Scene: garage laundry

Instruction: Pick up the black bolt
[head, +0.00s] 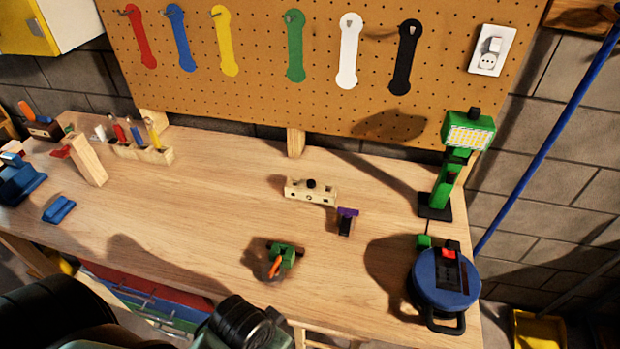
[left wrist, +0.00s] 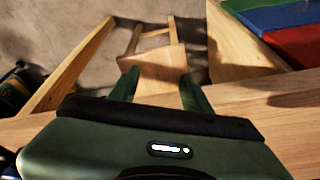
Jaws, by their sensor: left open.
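A small black knob-like piece, which looks like the black bolt (head: 311,183), sits on top of a pale wooden block with holes (head: 297,190) in the middle of the workbench (head: 200,215). My left gripper (left wrist: 160,88) shows in the left wrist view with its two dark green fingers apart and nothing between them. It points down past a wooden edge, towards a wooden frame and the floor. The bolt is not in the left wrist view. Dark parts of my arm show at the bottom left of the head view. My right gripper is not in view.
Near the block are a purple-and-black piece (head: 346,221) and a green clamp-like tool with an orange handle (head: 284,256). A blue reel (head: 446,285) and green lamp (head: 460,160) stand at right. A wooden tool holder (head: 150,155) stands at left. The bench centre-left is clear.

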